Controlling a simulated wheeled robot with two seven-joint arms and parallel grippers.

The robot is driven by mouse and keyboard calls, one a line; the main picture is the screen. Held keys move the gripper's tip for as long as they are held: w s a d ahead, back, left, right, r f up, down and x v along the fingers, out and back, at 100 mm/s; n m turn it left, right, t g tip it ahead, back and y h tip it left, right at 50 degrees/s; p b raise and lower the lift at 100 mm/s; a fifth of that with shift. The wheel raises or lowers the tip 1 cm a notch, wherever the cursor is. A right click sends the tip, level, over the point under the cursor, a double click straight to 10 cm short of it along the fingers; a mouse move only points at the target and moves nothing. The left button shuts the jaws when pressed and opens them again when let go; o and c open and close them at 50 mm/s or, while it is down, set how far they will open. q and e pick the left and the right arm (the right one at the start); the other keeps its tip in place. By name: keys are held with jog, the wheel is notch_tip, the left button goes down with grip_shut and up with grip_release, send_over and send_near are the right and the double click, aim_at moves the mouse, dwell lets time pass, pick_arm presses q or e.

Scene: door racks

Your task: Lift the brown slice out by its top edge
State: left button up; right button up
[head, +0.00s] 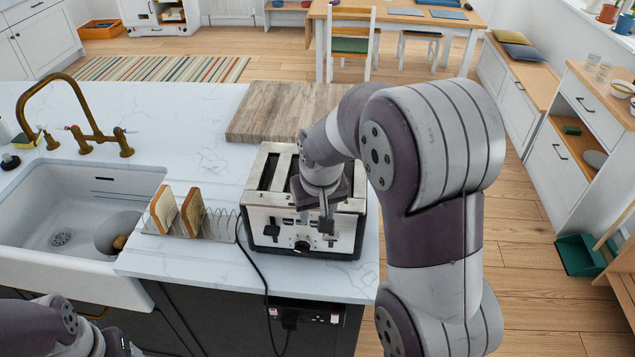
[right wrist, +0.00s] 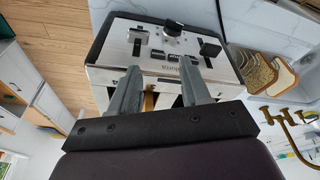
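The steel toaster (head: 347,232) stands on the white counter, with long slots on top and levers and a knob on its front. My right gripper (head: 318,205) points down over its top, covering part of the slots. In the right wrist view, the fingers (right wrist: 160,85) are spread apart above the toaster (right wrist: 165,68). A small brown strip (right wrist: 149,101) shows between them; it looks like the top edge of a slice, mostly hidden, with gaps to the fingers. My left gripper is out of view; only part of that arm shows at lower left.
A wire rack (head: 220,226) left of the toaster holds two pale bread slices (head: 163,209) with brown crusts. A wooden board (head: 275,112) lies behind the toaster. A black cord (head: 262,268) hangs over the front edge. The sink (head: 75,205) is at left.

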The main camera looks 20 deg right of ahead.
jog(key=w+d+r+m+t+h, duration=0.15)
jog(key=w+d+r+m, duration=0.35)
jog(key=w+r, duration=0.55)
jog(key=shift+g, duration=0.35)
jog(key=p+x, duration=0.1)
jog(key=x, duration=0.3)
jog(key=p+x, duration=0.2)
jog(key=x, duration=0.2)
jog(key=p+x, duration=0.2)
jog(key=x, duration=0.2)
jog(key=shift+s+d, duration=0.2)
jog(key=shift+d, duration=0.15)
jog(key=shift+w+f, duration=0.2)
jog(key=shift+f, duration=0.1)
jog(key=shift+s+r, duration=0.1)
grip_shut()
